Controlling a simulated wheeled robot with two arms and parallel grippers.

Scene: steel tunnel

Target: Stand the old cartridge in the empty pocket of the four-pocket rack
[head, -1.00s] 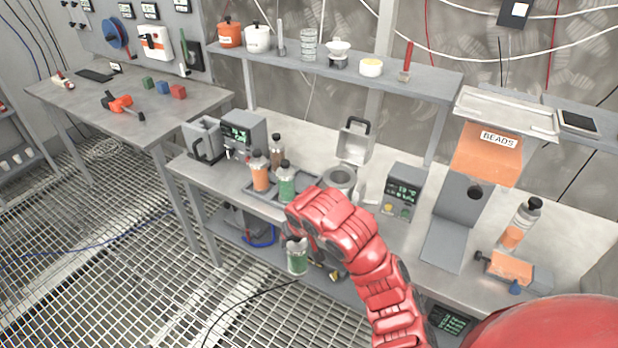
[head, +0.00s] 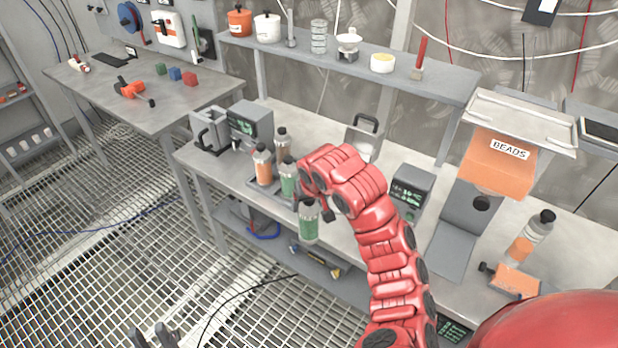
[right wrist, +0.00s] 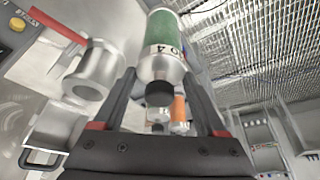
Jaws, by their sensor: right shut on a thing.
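My right gripper (head: 312,204) is shut on a clear cartridge with green contents (head: 308,224) and a dark cap. It holds the cartridge roughly upright at the bench's front edge, near the rack. In the right wrist view the held cartridge (right wrist: 165,45) is between the fingers, cap toward the camera. My left gripper (head: 155,336) is open and empty at the bottom edge.
A grey machine with a display (head: 250,122) stands left of the rack. A display box (head: 410,186) and bead dispenser (head: 497,163) are to the right. A lower shelf (head: 335,283) runs beneath the bench.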

